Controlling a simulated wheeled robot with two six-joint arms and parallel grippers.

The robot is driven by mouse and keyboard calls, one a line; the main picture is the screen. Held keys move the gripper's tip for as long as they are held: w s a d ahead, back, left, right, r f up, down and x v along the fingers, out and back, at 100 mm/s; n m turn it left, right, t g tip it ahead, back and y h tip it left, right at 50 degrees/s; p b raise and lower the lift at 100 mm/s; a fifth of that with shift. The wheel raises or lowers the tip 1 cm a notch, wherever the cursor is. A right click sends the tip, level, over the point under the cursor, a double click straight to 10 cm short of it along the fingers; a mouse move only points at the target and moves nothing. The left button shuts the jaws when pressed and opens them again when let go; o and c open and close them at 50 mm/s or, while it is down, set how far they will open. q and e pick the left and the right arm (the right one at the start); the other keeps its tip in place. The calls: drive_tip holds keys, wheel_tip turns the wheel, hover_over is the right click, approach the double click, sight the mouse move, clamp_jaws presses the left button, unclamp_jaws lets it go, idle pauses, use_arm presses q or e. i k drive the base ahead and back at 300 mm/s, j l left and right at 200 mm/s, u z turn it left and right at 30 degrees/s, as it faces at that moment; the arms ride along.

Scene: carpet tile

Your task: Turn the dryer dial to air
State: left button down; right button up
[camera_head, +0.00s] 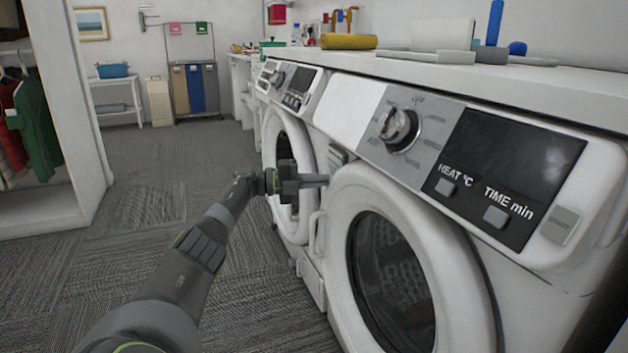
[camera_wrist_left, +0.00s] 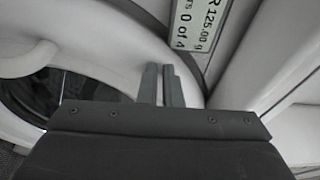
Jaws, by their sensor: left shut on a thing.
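The dryer dial (camera_head: 398,130) is a round silver knob on the grey control panel of the near white machine (camera_head: 340,109). My left gripper (camera_head: 326,181) is in front of the machines, left of and below the dial and apart from it. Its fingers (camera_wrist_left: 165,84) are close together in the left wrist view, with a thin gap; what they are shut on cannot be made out. The dial does not show in the left wrist view. The dial's small markings are too blurred to read. My right gripper is not in view.
A round door (camera_head: 345,215) with dark glass is on the near machine's front, close to my left gripper. A second white machine (camera_head: 288,150) stands beyond it. A white shelf (camera_head: 490,75) with objects runs above. Carpet floor (camera_head: 150,200) at left is clear.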

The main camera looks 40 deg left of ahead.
sight(394, 128)
drive_tip(key=k+j, duration=0.1)
drive_tip(key=j, duration=0.65)
drive_tip(key=k+j, duration=0.3)
